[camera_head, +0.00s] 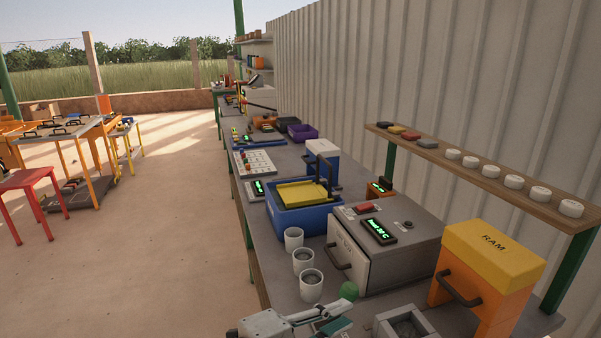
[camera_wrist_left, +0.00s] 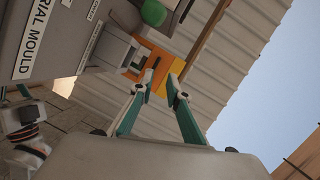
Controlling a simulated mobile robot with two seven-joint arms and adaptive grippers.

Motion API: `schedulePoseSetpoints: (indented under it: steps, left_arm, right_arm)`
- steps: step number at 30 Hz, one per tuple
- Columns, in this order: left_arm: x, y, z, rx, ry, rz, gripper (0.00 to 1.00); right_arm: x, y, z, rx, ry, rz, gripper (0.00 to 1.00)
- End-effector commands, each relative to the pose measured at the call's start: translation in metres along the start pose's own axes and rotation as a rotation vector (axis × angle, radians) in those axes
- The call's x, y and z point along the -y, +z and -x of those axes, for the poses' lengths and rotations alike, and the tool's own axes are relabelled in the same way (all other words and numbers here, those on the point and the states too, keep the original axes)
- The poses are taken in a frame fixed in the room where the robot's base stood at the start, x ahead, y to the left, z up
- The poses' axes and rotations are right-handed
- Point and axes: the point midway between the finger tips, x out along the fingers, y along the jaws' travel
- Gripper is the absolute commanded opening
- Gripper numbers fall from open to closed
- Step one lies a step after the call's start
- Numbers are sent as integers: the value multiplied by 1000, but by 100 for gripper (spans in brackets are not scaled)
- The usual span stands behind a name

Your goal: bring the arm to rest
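My left gripper (camera_wrist_left: 158,88) shows in the left wrist view with its two teal fingers apart and nothing between the tips. In the head view my left arm and gripper (camera_head: 318,318) sit at the bottom edge, low over the front of the bench and partly cut off. A green ball-shaped knob (camera_head: 349,291) shows just beyond it. The knob (camera_wrist_left: 153,12) also shows at the top of the wrist view.
A grey block mould (camera_head: 405,324), an orange ram (camera_head: 485,277) with a yellow top and a grey oven-like box (camera_head: 345,262) stand close by. Several white cups (camera_head: 311,286) line the bench edge. A blue tray (camera_head: 309,220) stands behind. Open floor (camera_head: 150,255) lies left.

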Motion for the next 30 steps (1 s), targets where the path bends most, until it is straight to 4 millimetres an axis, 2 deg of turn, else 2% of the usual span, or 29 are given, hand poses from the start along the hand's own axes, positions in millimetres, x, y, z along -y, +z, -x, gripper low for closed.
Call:
schedulePoseSetpoints:
  steps: [5, 8, 11, 15, 18, 21, 24, 30]
  left_arm:
    - [-12, 48, 26, 219, -31, 199, 16]
    - [-28, 84, 52, 369, -38, 310, 16]
    - [-52, 121, 87, 536, -39, 423, 16]
    - [-100, 169, 155, 795, -28, 571, 16]
    - [-133, 191, 208, 970, -15, 652, 16]
    - [-161, 203, 253, 1112, 1, 707, 16]
    - [-181, 209, 291, 1223, 12, 744, 16]
    - [-213, 210, 353, 1401, 37, 790, 16]
  right_arm:
    - [1, -1, 0, -1, 0, -2, 0]
    - [2, -1, 0, -1, 0, -4, 0]
    - [2, -2, 0, -2, -1, -7, 0]
    - [2, -2, 0, -2, -1, -7, 0]
    - [2, -2, 0, -2, -1, -7, 0]
    - [2, -2, 0, -2, -1, -6, 0]
    - [2, -2, 0, -2, -1, -6, 0]
    - [2, -1, 0, -2, 0, -6, 0]
